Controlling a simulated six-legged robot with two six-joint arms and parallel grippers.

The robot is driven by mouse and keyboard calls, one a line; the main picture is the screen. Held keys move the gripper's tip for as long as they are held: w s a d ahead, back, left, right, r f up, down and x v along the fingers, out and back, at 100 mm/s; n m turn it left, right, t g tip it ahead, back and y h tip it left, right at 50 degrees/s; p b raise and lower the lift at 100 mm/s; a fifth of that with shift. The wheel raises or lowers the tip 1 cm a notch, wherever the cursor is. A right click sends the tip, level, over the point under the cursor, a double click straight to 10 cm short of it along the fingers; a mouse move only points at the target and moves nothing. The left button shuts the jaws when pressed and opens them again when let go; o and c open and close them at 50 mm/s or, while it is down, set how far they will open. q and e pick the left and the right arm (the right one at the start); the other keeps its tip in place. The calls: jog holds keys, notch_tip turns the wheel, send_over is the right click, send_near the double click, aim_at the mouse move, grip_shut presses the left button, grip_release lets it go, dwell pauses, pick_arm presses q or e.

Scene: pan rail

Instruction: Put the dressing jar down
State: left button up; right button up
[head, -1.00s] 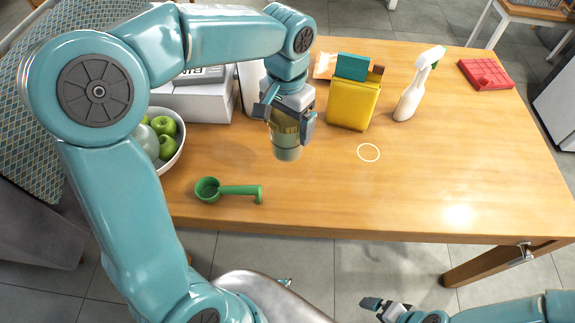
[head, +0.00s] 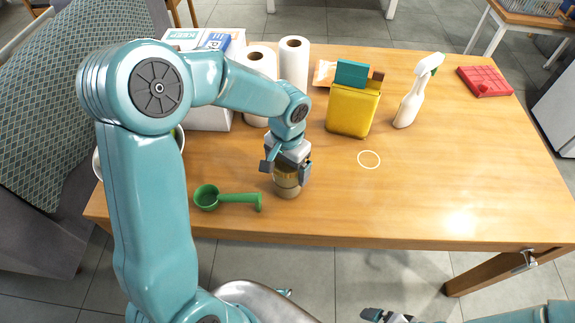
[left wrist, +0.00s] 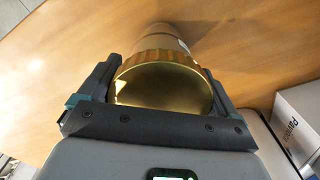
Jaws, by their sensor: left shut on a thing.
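The dressing jar (head: 288,188) is a small jar with a gold lid, near the front edge of the wooden table, just right of a green scoop. My left gripper (head: 287,168) is shut on it from above, around its upper part. In the left wrist view the gold lid (left wrist: 165,85) sits between the two fingers (left wrist: 163,90). The jar looks upright; I cannot tell whether its base touches the table. My right gripper (head: 385,316) is at the bottom edge, beyond the table's front, and its jaw state is unclear.
A green scoop (head: 228,199) lies close to the jar's left. A yellow container (head: 352,108), a spray bottle (head: 412,100) and a red tray (head: 485,82) stand behind and right. Paper rolls (head: 294,65) stand at the back. The table around a pale ring (head: 369,159) is clear.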

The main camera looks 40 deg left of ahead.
pick_arm(q)
jog(key=shift+f, duration=0.2)
jog(key=o, duration=1.3)
jog(key=shift+w, duration=0.1)
jog(key=shift+r, duration=0.35)
notch_tip(320, 180, up, 12)
jog(key=shift+f+p, duration=0.1)
jog(key=shift+p, duration=0.4)
jog(key=shift+f, duration=0.1)
